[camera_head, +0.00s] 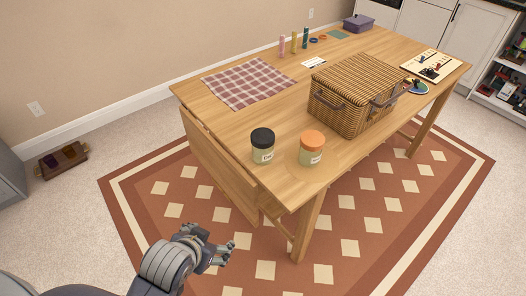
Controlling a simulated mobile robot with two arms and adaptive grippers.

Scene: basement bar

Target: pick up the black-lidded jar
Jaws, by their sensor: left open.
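The black-lidded jar (263,147) stands upright near the front left edge of the wooden table (228,122). It has a pale body and a white label. A similar jar with an orange lid (311,149) stands to its right, with a gap between them. My left gripper (225,250) is open and empty. It is in front of the table, below and to the left of the jar, and appears over the rug. It touches neither jar. My right gripper is not in view.
A wicker basket (343,107) stands right of the jars. A checked cloth (248,82) lies behind them. Several coloured cylinders, a purple box (358,23) and a game board (432,65) are farther back. The tabletop left of the black-lidded jar is clear.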

